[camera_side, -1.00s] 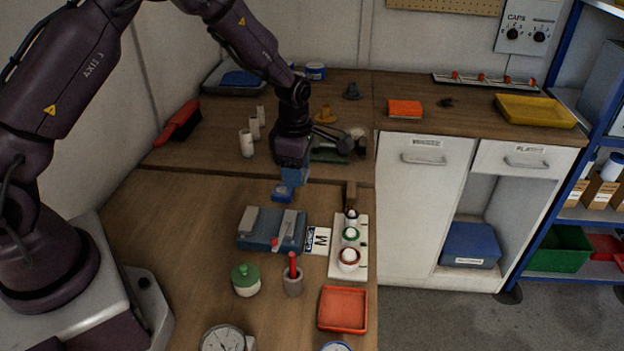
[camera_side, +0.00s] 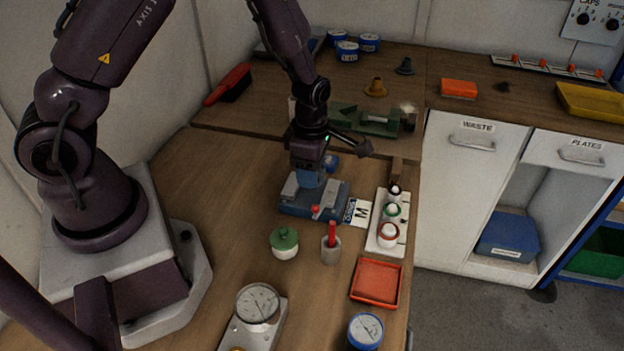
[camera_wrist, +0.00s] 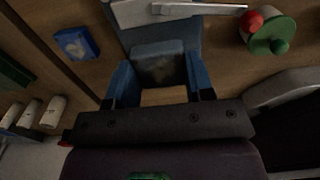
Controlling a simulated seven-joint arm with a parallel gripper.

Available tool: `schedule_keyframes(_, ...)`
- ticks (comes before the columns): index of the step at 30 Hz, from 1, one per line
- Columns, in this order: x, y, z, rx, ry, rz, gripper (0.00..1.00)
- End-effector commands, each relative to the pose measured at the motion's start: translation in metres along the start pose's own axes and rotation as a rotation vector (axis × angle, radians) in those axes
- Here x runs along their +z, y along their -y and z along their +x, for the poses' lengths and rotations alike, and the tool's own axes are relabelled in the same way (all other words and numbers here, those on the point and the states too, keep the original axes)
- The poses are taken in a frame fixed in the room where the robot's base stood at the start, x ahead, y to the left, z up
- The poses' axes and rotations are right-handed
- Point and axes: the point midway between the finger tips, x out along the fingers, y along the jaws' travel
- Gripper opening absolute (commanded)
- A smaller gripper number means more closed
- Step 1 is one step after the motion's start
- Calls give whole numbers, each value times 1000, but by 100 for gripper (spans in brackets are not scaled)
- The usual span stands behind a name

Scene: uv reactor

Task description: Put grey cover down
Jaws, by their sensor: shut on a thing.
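My gripper (camera_side: 308,178) is low over the blue reactor (camera_side: 327,207), at its middle between the two light grey side pieces. In the wrist view, my gripper's blue fingers (camera_wrist: 160,82) are shut on the grey cover (camera_wrist: 158,62), a dull grey-blue block. The reactor's light grey piece and lever (camera_wrist: 185,10) lie just beyond it. A red knob (camera_side: 316,210) sits at the reactor's front. The arm and fingers hide the cover in the side view, so I cannot tell whether it touches the reactor.
A small blue box (camera_side: 331,162) is behind the reactor. An M card (camera_side: 358,211) and a white rack with capped vials (camera_side: 388,235) are to its right. A green-lidded jar (camera_side: 284,243), a cup with a red stick (camera_side: 331,250) and an orange tray (camera_side: 376,282) stand in front.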

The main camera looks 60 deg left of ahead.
Motion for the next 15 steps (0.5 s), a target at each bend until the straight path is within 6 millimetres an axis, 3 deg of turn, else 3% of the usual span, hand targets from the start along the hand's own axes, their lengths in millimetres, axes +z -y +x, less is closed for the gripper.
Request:
schedule_keyframes(6, -1, 0, 30, -3, -2, 0, 19)
schedule_keyframes(15, 0, 0, 34, 0, 1, 0, 19)
